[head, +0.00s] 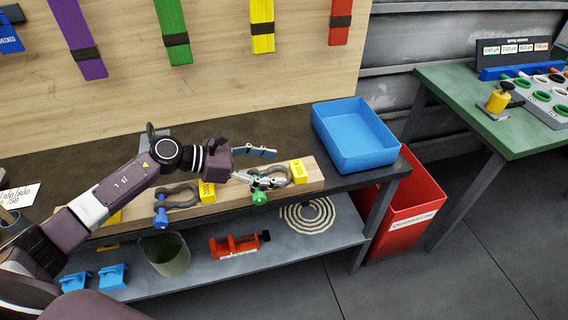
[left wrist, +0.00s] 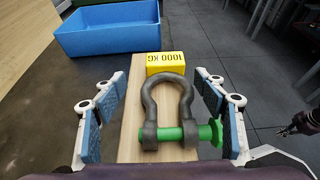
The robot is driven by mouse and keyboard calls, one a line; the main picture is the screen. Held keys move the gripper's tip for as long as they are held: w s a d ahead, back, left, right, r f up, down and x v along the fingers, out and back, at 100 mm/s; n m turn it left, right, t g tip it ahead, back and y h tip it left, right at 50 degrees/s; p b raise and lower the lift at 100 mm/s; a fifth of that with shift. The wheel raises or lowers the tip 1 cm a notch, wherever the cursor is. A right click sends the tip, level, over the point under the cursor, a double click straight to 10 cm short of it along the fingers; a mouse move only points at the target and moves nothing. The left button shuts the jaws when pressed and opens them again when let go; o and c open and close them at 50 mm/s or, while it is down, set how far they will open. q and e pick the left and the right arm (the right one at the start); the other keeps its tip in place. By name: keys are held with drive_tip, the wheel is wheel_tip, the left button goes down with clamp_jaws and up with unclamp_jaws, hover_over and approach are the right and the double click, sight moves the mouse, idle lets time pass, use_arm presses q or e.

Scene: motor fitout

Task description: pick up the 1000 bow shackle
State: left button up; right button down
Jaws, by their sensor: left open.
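The 1000 bow shackle (left wrist: 168,112) is a dark grey bow with a green pin, lying on a wooden board (left wrist: 129,134) in front of a yellow 1000 KG block (left wrist: 166,63). In the head view the shackle (head: 277,182) is at the board's right end, partly covered by my gripper. My left gripper (head: 262,166) is open around it; in the left wrist view its blue-padded fingers (left wrist: 165,112) stand on either side of the shackle, with gaps. The green pin's head reaches close to the right finger.
Another shackle with a blue pin (head: 176,199) lies to the left on the board, by another yellow block (head: 207,191). A blue bin (head: 357,140) stands at the bench's right end. A red bin (head: 407,200) is on the floor beyond. A red clamp (head: 236,244) sits on the lower shelf.

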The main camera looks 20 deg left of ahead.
sight(292, 169)
use_arm(q)
drive_tip(key=d, duration=0.1)
drive_tip(key=d+p, duration=0.1)
drive_tip(key=w+d+p, duration=0.1)
drive_tip(key=d, duration=0.1)
drive_tip(key=shift+f, duration=0.3)
drive_tip(key=shift+w+d+f+p, duration=0.45)
drive_tip(key=shift+w+d+f, duration=0.25)
drive_tip(key=shift+w, duration=0.1)
drive_tip(key=shift+w+d+f, duration=0.1)
drive_tip(key=shift+d+f, duration=0.05)
drive_tip(key=shift+d, duration=0.2)
drive_tip(key=shift+a, duration=0.1)
drive_tip(key=shift+c, duration=1.3)
drive_tip(key=c, duration=1.5)
drive_tip(key=shift+w, duration=0.1)
clamp_jaws()
use_arm(e)
drive_tip(key=shift+g, duration=0.3)
drive_tip(key=s+r, duration=0.1)
drive_tip(key=s+d+r, duration=0.1)
drive_tip(key=s+r, duration=0.1)
drive_tip(key=s, duration=0.1)
drive_tip(key=shift+d, duration=0.3)
